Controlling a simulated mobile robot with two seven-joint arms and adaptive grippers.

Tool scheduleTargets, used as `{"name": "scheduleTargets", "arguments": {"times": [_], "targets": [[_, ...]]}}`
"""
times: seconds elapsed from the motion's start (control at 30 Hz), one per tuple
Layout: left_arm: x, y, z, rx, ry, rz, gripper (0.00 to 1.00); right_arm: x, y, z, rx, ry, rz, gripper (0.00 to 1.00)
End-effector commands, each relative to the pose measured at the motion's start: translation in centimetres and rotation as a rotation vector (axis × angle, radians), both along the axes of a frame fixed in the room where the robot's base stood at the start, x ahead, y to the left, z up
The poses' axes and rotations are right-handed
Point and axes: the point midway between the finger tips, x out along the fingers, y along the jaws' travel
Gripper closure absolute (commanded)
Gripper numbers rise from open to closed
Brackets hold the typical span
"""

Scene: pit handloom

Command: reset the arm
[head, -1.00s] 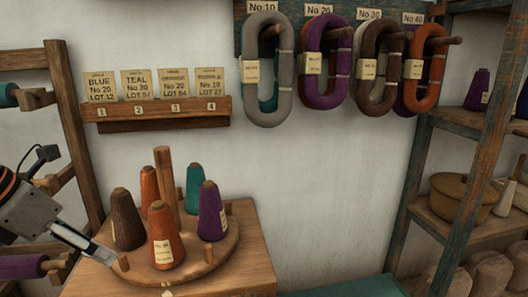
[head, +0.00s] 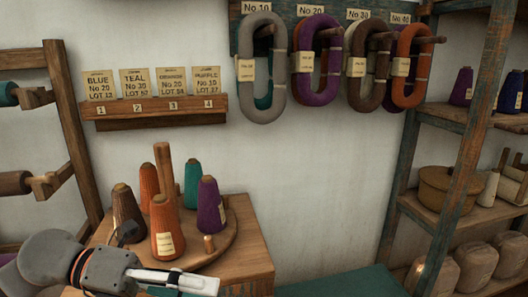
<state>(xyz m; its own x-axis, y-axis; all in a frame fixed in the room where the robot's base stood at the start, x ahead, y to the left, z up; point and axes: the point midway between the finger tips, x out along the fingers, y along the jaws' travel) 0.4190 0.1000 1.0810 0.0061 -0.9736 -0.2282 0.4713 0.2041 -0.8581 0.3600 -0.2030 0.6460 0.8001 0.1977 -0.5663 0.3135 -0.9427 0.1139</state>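My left gripper (head: 185,283) is at the bottom left of the head view, reaching in from the left with its fingers pointing right. It is in front of the wooden stand (head: 245,262) that carries the round board (head: 222,240) with the yarn cones. Nothing shows in its fingers, but the angle does not show whether they are apart. The front orange cone (head: 165,230) stands upright just above and behind my gripper in the picture. My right arm and gripper are not in view.
A brown cone (head: 127,222), a teal cone (head: 192,182) and a purple cone (head: 209,208) stand around the board's wooden post (head: 163,170). A card rack (head: 150,108) and yarn hanks (head: 262,100) hang on the wall. A shelf (head: 455,215) stands at right.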

Motion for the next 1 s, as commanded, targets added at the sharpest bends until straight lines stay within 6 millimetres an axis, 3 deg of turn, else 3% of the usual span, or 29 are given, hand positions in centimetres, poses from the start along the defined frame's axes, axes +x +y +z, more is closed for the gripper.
{"name": "scheduleTargets", "arguments": {"times": [0.1, 0.2, 0.27, 0.37, 0.5, 0.67, 0.8, 0.9, 1.0], "targets": [[1.0, -1.9, 0.8, -0.285, 0.179, 0.082, 0.29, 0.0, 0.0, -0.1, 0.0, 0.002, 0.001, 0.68], [3.2, -1.7, 0.7, -0.499, 0.34, 0.201, 0.29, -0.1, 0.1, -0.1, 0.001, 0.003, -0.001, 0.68], [4.7, -1.0, -0.2, -0.615, 0.446, 0.289, 0.29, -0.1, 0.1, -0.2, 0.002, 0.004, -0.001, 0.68], [7.4, 0.9, -3.4, -0.788, 0.635, 0.464, 0.29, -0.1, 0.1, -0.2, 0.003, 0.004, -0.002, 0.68], [9.7, 4.5, -11.4, -0.968, 0.917, 0.753, 0.29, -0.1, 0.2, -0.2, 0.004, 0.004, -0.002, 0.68], [8.5, 7.8, -21.9, -1.066, 1.198, 1.056, 0.29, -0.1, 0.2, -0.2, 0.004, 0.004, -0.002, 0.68], [4.8, 9.5, -30.6, -1.093, 1.422, 1.292, 0.29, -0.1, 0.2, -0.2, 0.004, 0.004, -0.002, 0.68], [1.3, 10.1, -35.9, -1.087, 1.563, 1.436, 0.29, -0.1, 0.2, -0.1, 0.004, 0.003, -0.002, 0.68], [-1.9, 10.2, -39.7, -1.074, 1.673, 1.544, 0.29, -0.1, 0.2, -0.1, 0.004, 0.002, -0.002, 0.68]]}}
